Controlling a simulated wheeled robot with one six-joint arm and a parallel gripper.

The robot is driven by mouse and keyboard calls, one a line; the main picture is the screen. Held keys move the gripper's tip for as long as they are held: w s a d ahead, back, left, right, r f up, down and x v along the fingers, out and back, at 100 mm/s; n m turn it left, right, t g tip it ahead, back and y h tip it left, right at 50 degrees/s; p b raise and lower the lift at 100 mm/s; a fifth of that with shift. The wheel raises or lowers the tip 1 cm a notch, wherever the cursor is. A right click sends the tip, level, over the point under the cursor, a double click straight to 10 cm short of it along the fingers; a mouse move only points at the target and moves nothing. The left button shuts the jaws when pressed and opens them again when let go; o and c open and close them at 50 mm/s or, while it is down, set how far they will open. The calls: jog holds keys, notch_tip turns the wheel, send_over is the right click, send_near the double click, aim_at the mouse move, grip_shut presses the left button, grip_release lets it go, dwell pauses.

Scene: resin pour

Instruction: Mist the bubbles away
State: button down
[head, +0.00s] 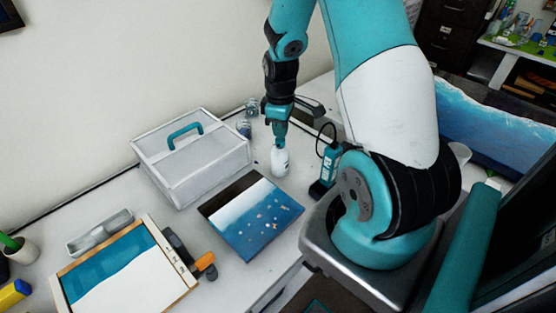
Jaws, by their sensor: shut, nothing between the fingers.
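A square panel (235,220) lies on the white table, with a dark band, a white band and a blue band of resin. Several pale specks that look like bubbles (266,229) dot the blue part. A small white bottle (280,163) stands upright behind the panel's far right corner. My gripper (280,143) points down right at the bottle's top and is shut, with nothing held. Whether the fingertips touch the bottle top cannot be told. The fingers are small and partly blend with the teal parts there.
A clear lidded box with a teal handle (190,157) stands left of the bottle. A teal tool with a black cable (327,170) stands to the right. A framed blue-and-white piece (125,275), a grey tray (99,232) and an orange-and-black tool (205,263) lie front left.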

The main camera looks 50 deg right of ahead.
jog(key=shift+f, duration=0.15)
jog(key=shift+f+b, duration=0.75)
jog(key=shift+f, duration=0.1)
jog(key=shift+r, duration=0.15)
jog(key=shift+r+p, duration=0.95)
